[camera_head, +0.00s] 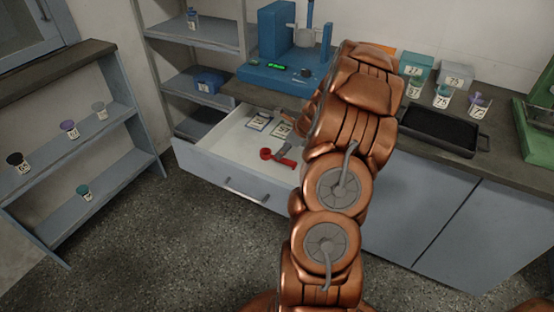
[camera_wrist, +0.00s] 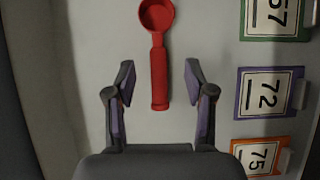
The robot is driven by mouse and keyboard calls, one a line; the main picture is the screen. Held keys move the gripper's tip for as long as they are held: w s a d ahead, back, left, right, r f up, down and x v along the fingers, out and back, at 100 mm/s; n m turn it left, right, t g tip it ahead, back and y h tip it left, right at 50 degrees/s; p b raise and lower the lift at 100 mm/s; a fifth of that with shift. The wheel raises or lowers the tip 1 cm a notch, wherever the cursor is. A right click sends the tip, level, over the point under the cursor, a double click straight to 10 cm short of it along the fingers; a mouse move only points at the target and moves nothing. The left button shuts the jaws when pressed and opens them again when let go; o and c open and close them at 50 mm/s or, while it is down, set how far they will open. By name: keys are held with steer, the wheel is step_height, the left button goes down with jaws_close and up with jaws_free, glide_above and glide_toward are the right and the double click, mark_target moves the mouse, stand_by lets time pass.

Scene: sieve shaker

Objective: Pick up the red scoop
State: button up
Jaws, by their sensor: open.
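The red scoop (camera_wrist: 158,70) lies on the pale drawer floor in the wrist view, its round bowl at the top and its handle pointing down. In the head view the red scoop (camera_head: 266,154) lies in the open drawer (camera_head: 232,137), with another bit of red showing to its right beside the gripper. My gripper (camera_wrist: 160,88) is open, with one finger on each side of the handle's lower part. The fingers are apart from the handle. In the head view my gripper (camera_head: 287,152) reaches down into the drawer, partly hidden by my arm.
Labelled cards lie right of the scoop in the wrist view: a green-edged 57 card (camera_wrist: 270,18), a purple 72 card (camera_wrist: 264,93) and an orange 75 card (camera_wrist: 258,157). A blue machine (camera_head: 280,70) and a black tray (camera_head: 440,130) stand on the counter.

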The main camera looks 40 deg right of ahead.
steer(key=x, duration=0.5)
steer(key=shift+s+f, duration=0.15)
steer(key=shift+s, duration=0.2)
steer(key=shift+c, duration=0.3)
jaws_close()
